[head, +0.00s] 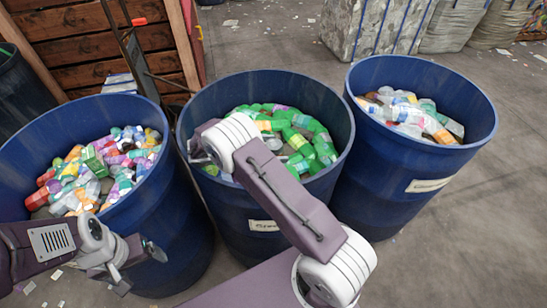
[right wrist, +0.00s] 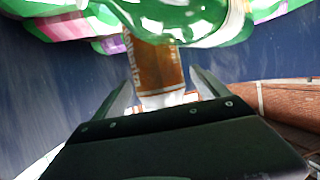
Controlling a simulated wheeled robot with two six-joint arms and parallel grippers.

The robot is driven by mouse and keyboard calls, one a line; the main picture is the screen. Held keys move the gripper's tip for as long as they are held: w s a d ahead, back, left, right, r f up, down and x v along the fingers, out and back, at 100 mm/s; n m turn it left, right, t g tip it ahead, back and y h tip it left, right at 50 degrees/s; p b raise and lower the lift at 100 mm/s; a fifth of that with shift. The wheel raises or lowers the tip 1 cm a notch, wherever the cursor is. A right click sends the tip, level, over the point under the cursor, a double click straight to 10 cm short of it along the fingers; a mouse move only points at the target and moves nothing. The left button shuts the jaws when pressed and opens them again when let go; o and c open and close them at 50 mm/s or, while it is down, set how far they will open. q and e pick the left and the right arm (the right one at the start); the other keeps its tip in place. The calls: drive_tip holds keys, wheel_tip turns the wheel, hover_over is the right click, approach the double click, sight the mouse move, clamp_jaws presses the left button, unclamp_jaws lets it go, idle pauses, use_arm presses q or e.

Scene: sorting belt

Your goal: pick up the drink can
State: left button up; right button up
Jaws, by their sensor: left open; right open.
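An orange-brown can with pale lettering (right wrist: 153,68), which looks like the drink can, stands out between the fingers of my right gripper (right wrist: 162,82) in the right wrist view. The fingers are apart, one on each side of it; I cannot tell whether either touches it. A green bottle (right wrist: 185,18) covers its upper end. In the head view my right arm reaches over the middle blue barrel (head: 340,108), and its wrist hides most of the right gripper. My left gripper (head: 138,268) is open and empty, in front of the left barrel (head: 178,225).
The middle barrel holds mostly green bottles (head: 300,140). The left barrel holds mixed coloured bottles (head: 92,160). A right barrel (head: 400,190) holds mostly clear and white ones (head: 410,112). The barrel rims stand close together. Wooden boards (head: 90,45) and bales (head: 375,28) stand behind.

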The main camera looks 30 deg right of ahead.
drive_tip(key=x, duration=0.2)
drive_tip(key=shift+d+f, duration=0.15)
drive_tip(key=shift+d, duration=0.15)
drive_tip(key=shift+a, duration=0.1)
drive_tip(key=c, duration=1.4)
